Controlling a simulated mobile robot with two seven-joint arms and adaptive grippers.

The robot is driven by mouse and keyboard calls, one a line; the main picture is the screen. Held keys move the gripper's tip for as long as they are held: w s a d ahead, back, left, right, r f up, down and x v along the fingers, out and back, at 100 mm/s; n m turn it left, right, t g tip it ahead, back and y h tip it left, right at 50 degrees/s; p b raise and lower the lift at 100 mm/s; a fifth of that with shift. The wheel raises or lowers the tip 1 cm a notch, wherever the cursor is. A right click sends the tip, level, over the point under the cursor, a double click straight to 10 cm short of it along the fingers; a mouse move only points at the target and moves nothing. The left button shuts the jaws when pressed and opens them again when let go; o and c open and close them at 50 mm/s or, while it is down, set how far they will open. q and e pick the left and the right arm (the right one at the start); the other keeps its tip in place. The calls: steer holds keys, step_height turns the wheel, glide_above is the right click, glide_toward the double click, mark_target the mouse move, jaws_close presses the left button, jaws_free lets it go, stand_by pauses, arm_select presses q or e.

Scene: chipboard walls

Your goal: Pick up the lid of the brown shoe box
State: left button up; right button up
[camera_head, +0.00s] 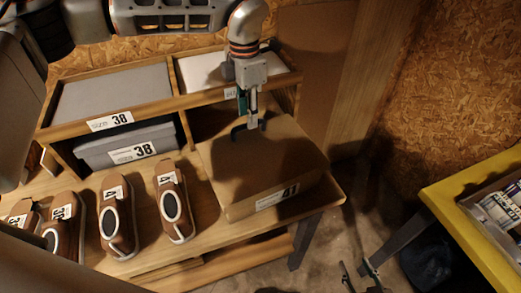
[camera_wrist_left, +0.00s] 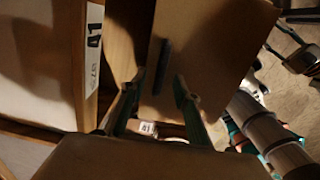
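The brown shoe box (camera_head: 285,165), labelled 41, sits on the right end of the wooden bench. Its lid carries a dark handle strip, which shows in the left wrist view (camera_wrist_left: 164,62). My left gripper (camera_head: 248,122) points down over the lid at this handle. In the left wrist view its two fingers (camera_wrist_left: 156,92) are apart, with the handle showing between and beyond them. I cannot tell whether they touch it. My right gripper (camera_head: 358,272) shows only as dark fingertips at the bottom edge, apart with nothing visible between them.
Several brown shoes (camera_head: 172,208) stand left of the box on the bench. A grey box (camera_head: 125,148) labelled 38 sits in the shelf behind. A yellow-edged table (camera_head: 460,220) stands at the right. Floor shows between bench and table.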

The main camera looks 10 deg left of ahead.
arm_select(q)
steer(key=shift+f+p, duration=0.3)
steer(key=shift+f, duration=2)
jaws_close()
steer(key=shift+r, duration=0.15)
